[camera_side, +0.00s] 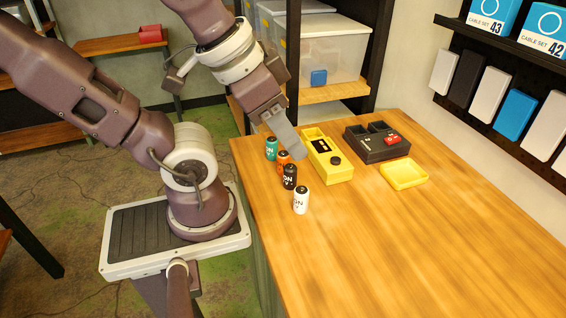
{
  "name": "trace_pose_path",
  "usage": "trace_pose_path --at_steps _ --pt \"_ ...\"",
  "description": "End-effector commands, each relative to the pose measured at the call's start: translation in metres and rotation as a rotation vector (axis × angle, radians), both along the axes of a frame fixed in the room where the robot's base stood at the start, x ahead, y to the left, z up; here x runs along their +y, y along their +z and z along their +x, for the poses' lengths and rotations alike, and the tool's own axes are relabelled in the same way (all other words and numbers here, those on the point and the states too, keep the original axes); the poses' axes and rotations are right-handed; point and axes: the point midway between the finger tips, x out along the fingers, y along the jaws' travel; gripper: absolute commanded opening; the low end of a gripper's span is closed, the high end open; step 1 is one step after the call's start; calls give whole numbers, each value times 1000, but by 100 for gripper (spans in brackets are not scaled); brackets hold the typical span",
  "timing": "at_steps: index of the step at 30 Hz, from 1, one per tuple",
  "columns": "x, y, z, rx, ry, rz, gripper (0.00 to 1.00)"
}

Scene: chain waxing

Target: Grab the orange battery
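The orange battery (282,158) stands upright on the wooden table in a short row of batteries. A teal battery (271,148) is just behind it on the left, a black battery (290,178) is just in front, and a white battery (300,201) is nearest the camera. My gripper (298,155) reaches down from the upper left, its grey fingers just to the right of the orange battery in the picture. The fingers overlap each other from this side, so I cannot tell their gap or whether they touch the battery.
A yellow device (341,174) with an open compartment stands right of the batteries. Beyond it are a dark box (368,152) with a red part and a yellow lid (404,175). The front and right of the table (430,250) are clear. Shelves with bins stand behind.

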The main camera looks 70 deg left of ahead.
Motion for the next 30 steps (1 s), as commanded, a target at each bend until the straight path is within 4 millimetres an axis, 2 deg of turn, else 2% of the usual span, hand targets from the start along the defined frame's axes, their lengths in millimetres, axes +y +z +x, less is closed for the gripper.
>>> trace_pose_path --at_steps 1,3,4,12,14,17,20,21,23,24,26,27,30 --pt "0 0 0 0 0 0 38" --pt "0 0 0 0 0 0 52" --pt "0 0 0 0 0 0 54" --pt "0 -1 0 4 -7 6 54" --pt "2 -7 -2 52 -77 62 54" --pt "13 -35 -11 287 -446 300 54" --pt "37 -61 -27 666 -1110 556 54" --pt "48 -67 -31 819 -1406 612 54" --pt "65 -73 -31 1039 -1864 636 54" --pt "74 -76 -27 1176 -2177 608 54" --pt "86 -81 -16 1363 -2649 484 54" --pt "92 -85 -7 -1312 2644 -309 54" --pt "97 -103 21 -960 2126 107 54"
